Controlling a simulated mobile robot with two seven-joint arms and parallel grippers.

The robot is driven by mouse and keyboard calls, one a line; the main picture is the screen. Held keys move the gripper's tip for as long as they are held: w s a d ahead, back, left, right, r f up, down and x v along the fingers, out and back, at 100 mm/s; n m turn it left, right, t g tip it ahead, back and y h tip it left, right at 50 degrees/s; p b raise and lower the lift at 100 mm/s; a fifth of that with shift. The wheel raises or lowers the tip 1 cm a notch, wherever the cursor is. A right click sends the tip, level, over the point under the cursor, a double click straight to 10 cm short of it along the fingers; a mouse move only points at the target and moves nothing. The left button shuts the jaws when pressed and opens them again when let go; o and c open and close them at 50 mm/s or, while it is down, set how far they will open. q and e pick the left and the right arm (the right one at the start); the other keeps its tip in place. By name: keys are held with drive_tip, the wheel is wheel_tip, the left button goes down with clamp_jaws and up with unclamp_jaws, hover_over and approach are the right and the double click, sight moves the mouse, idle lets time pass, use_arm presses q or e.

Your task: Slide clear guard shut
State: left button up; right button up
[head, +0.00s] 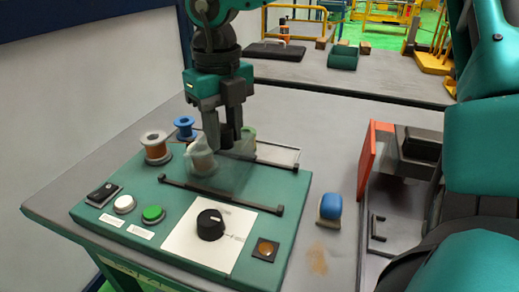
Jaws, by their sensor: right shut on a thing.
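The clear guard (230,172) is a see-through cover on the teal winding machine (185,242). It stands between two dark rails, over their left and middle part. A pale round part with copper tones (202,162) shows at its left side, partly through the clear wall. My right gripper (228,146) points down and is shut at the guard's upper edge. The fingers hide part of the guard, and its exact grip is hard to see. The front rail (222,196) is bare towards its right end. My left gripper is not in view.
The machine's front has a black knob (210,224), a green button (153,214), a white button (124,204) and a black switch (102,192). A copper spool (156,147) and a blue spool (185,128) stand behind. A blue-topped object (330,207) and an orange-red panel (367,160) are on the right.

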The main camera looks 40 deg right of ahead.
sight(206, 141)
drive_tip(key=shift+w+a, duration=0.45)
drive_tip(key=shift+w, duration=0.45)
drive_tip(key=shift+w+a, duration=0.45)
drive_tip(key=shift+w, duration=0.4)
drive_tip(key=o, duration=0.8)
drive_tip(key=shift+c, duration=0.2)
drive_tip(key=shift+r, duration=0.15)
drive_tip(key=shift+s+r+p, duration=0.1)
drive_tip(key=shift+r+p, duration=1.5)
drive_tip(key=shift+r, duration=1.3)
